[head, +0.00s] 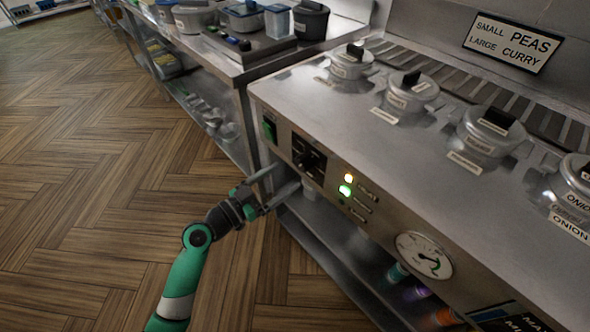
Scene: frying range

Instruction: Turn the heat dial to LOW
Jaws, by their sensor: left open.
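The heat dial (308,160) is a black knob on a dark plate on the front panel of the steel range (330,235). The dial's markings are too small to read. My left gripper (279,182) is open, its two grey fingers pointing right toward the panel, a little left of and below the dial. I see nothing between the fingers. Whether a fingertip touches the panel, I cannot tell. My right gripper is not in view.
Beside the dial are a green switch (269,130), an orange lamp (348,178), a green lamp (345,190) and a round gauge (424,255). Lidded pots (411,92) stand on the range top. Open wooden floor (90,150) lies to the left.

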